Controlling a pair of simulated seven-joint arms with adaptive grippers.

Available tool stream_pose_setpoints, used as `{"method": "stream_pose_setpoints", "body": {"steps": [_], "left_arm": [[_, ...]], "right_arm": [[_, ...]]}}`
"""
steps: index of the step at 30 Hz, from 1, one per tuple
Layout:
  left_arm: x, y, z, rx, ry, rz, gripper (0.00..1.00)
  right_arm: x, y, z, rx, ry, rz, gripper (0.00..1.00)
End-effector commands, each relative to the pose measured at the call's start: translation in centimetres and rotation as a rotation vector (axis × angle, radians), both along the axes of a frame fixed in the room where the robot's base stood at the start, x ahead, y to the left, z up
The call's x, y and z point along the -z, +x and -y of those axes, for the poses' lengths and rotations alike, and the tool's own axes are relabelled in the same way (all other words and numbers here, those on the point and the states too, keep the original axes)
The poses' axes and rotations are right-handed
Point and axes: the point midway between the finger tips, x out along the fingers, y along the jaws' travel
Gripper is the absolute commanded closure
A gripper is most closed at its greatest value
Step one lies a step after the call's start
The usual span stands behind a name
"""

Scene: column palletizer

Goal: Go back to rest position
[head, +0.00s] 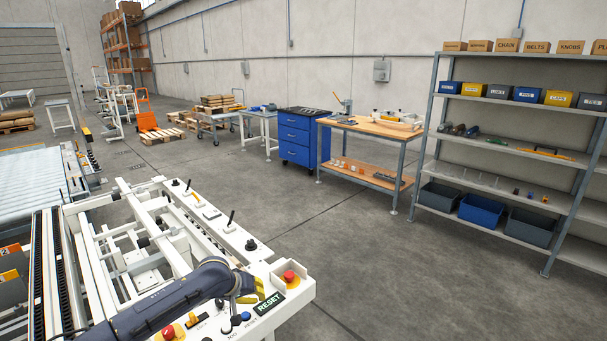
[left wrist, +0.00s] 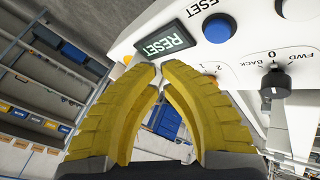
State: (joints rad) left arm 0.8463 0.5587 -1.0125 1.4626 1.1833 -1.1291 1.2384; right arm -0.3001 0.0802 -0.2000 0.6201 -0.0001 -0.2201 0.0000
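My left gripper (head: 262,288) has yellow fingers and hovers over the control panel (head: 300,291) of the white machine, close to the lit RESET display (head: 269,304). In the left wrist view, the gripper (left wrist: 159,72) has its fingertips drawn almost together, with nothing held between them. The RESET display (left wrist: 166,42) and a blue button (left wrist: 219,28) lie just beyond the fingertips. They look apart from the fingers. My right gripper is in neither view.
A red button (head: 289,277) rises from the panel beside the left gripper. A black knob (left wrist: 275,83) is at the right in the wrist view. Shelves (head: 500,180) and a workbench (head: 365,131) stand beyond open floor (head: 390,270).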

Motion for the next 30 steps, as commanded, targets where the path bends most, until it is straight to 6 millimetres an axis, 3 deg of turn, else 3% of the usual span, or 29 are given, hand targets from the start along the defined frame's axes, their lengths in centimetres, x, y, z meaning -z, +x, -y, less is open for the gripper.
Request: {"method": "stream_pose_setpoints", "body": {"steps": [2,16,25,30], "left_arm": [[1.2,-0.1,0.0,-0.001,0.000,-0.003,1.00],[-1.8,0.0,0.0,0.001,0.001,0.000,1.00],[-1.7,0.0,0.0,0.000,0.000,0.000,1.00],[-0.7,0.0,0.0,-0.002,0.000,-0.002,1.00]], "right_arm": [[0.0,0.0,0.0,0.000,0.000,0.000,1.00],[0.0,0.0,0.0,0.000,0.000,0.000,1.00],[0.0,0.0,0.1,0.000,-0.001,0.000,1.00],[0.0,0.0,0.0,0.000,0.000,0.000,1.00]]}}
